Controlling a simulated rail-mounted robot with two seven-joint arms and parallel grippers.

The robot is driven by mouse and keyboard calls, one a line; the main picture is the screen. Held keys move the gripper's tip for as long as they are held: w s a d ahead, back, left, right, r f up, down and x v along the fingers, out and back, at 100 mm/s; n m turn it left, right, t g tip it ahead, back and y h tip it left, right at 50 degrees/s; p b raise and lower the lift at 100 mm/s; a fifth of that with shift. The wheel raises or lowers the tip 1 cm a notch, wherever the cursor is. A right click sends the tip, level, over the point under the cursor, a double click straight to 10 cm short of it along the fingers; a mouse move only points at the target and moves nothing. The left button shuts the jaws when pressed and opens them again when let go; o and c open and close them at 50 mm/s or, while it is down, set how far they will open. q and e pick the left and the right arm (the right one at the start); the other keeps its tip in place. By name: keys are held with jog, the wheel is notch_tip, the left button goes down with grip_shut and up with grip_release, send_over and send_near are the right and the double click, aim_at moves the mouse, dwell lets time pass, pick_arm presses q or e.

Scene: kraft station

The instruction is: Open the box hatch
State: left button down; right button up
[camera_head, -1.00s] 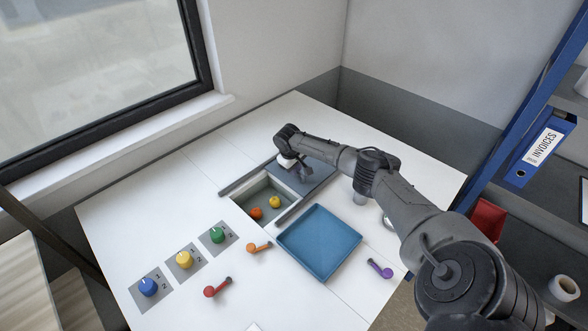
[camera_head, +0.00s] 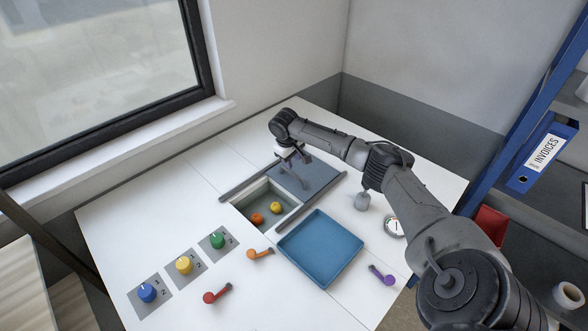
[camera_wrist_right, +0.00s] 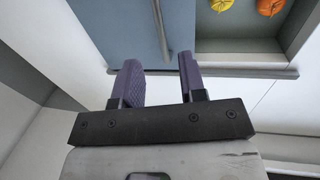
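The box hatch (camera_head: 309,176) is a grey-blue flat panel between two dark rails. It sits toward the back right, and the front left part of the box (camera_head: 241,206) is uncovered. An orange item (camera_head: 257,219) and a yellow item (camera_head: 275,208) lie inside. My right gripper (camera_head: 303,157) is above the hatch's back left part. In the right wrist view its two purple-grey fingers (camera_wrist_right: 160,80) are apart with nothing between them. The hatch (camera_wrist_right: 125,30) and its bar handle (camera_wrist_right: 162,28) show beyond the fingertips, apart from them. My left gripper is not in view.
A blue tray (camera_head: 321,248) lies in front of the box. Blue, yellow and green knobs (camera_head: 217,240) stand at the left. Red, orange and purple levers (camera_head: 382,274) lie nearer. A grey weight-like object (camera_head: 362,201) and a round dial (camera_head: 394,226) are at the right.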

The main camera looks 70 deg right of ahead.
jog(key=shift+w+a+r, duration=0.1)
jog(key=shift+a+r, duration=0.05)
jog(key=shift+r, duration=0.7)
jog(key=shift+w+a+r, duration=0.1)
jog(key=shift+a+r, duration=0.05)
jog(key=shift+r, duration=0.75)
jog(key=shift+a+r, duration=0.15)
jog(key=shift+r, duration=0.7)
